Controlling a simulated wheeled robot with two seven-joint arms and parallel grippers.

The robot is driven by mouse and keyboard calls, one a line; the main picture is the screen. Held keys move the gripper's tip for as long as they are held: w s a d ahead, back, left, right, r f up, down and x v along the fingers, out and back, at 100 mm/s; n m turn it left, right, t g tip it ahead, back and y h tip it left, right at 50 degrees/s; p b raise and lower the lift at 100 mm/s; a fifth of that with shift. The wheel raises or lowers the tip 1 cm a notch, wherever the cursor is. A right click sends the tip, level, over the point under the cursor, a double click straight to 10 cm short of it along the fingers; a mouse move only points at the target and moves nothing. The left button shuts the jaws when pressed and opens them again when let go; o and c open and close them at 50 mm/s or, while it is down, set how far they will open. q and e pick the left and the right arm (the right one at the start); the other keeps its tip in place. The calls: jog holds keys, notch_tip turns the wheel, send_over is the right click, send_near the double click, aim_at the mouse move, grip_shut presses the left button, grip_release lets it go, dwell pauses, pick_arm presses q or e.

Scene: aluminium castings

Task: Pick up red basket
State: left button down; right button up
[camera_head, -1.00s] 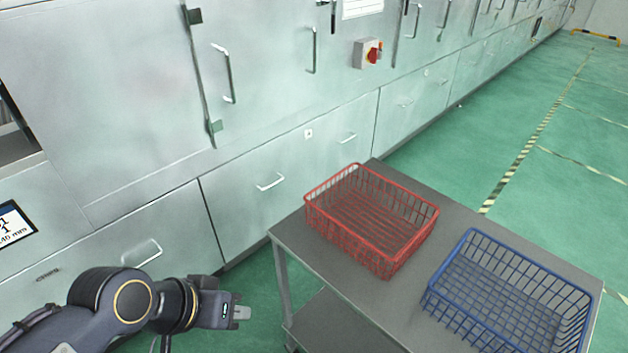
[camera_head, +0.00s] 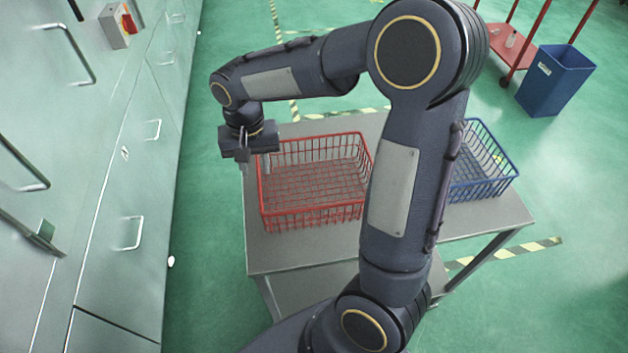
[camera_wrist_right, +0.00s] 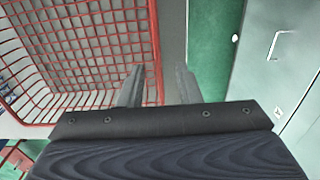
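The red wire basket (camera_head: 312,215) stands upright on the left part of a grey metal table (camera_head: 300,258) and looks empty. My right gripper (camera_head: 243,155) is at the basket's far left corner, pointing down. In the right wrist view the gripper (camera_wrist_right: 160,82) has its two fingers apart with nothing held between them. The basket (camera_wrist_right: 80,45) fills the left of that view, with its rim by the left finger; I cannot tell whether they touch. My left gripper is not in view.
A blue wire basket (camera_head: 482,165) stands on the same table to the right, partly hidden by my right arm. Grey cabinets (camera_head: 75,180) with handles line the left. A blue bin (camera_head: 556,80) and red cart (camera_head: 512,45) stand at the back right. Green floor lies between.

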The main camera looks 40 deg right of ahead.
jog(key=shift+w+f, duration=0.15)
jog(key=shift+f, duration=0.25)
jog(key=f, duration=0.7)
jog(key=shift+s+f+p, duration=0.1)
jog(key=shift+s+p, duration=0.15)
jog(key=shift+p, duration=0.15)
grip_shut()
